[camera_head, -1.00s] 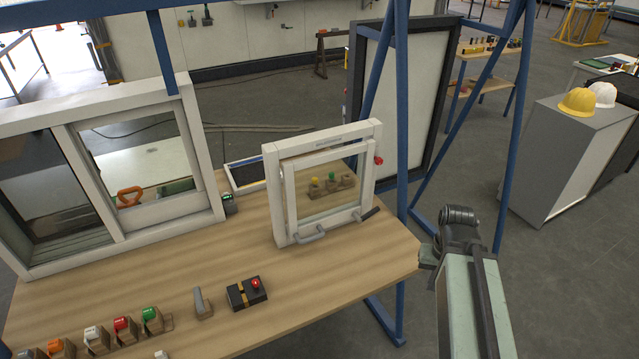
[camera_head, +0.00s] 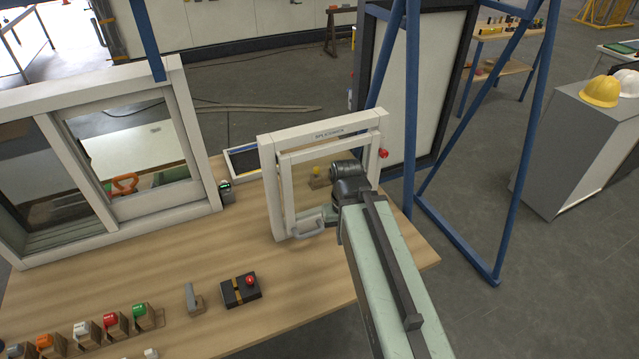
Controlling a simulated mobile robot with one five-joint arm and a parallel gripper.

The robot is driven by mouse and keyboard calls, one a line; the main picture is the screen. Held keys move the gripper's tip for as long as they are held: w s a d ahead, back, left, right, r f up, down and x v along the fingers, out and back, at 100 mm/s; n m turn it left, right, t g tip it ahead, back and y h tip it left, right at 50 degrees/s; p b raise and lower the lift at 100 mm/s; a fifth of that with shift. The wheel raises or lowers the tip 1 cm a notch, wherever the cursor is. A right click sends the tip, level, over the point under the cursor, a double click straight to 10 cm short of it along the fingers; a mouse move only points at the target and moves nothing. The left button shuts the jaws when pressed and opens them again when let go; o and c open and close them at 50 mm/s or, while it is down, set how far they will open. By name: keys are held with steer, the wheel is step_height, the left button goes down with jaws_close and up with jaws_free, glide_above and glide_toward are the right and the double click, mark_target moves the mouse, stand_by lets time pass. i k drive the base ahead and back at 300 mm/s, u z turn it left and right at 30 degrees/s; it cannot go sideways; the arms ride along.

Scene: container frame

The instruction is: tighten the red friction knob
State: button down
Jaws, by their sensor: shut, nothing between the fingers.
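A small white window frame (camera_head: 267,190) stands upright on the wooden bench. A red knob (camera_head: 384,153) sticks out from the right side of this frame, near its upper half.
A larger white sliding window (camera_head: 195,130) stands at the left. A black box with a red button (camera_head: 240,290), a grey lever (camera_head: 192,298) and several coloured knobs on wooden blocks line the bench front. A blue post (camera_head: 411,110) rises just right of the red knob. The bench (camera_head: 170,270) has bare room in the middle.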

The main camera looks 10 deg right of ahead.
mark_target(383, 154)
steer(key=u, duration=1.5)
steer(key=k, duration=1.5)
steer(key=z, duration=0.35)
steer(key=i, duration=1)
steer(key=u, duration=0.05)
